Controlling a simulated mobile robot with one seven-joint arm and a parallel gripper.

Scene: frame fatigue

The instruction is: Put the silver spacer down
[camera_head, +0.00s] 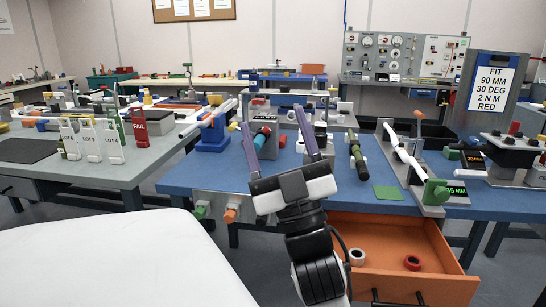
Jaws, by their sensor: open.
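A small silver-white ring, which looks like the silver spacer (357,257), lies in the open orange drawer (365,225), near its left front. My gripper (271,117) is raised over the blue workbench (375,178), to the left of and above the drawer in the picture. Its two purple fingers are spread wide and point away from the camera. Nothing shows held between them. The spacer is apart from my gripper, and my arm runs just left of it.
A red ring (412,263) lies in the drawer, right of the silver one. A rail fixture with a white tube (405,155) and a green square (388,193) are on the bench. A sign (491,90) reads "FIT 90 MM 30 DEG 2 N M RED". White tags (90,143) stand on the left table.

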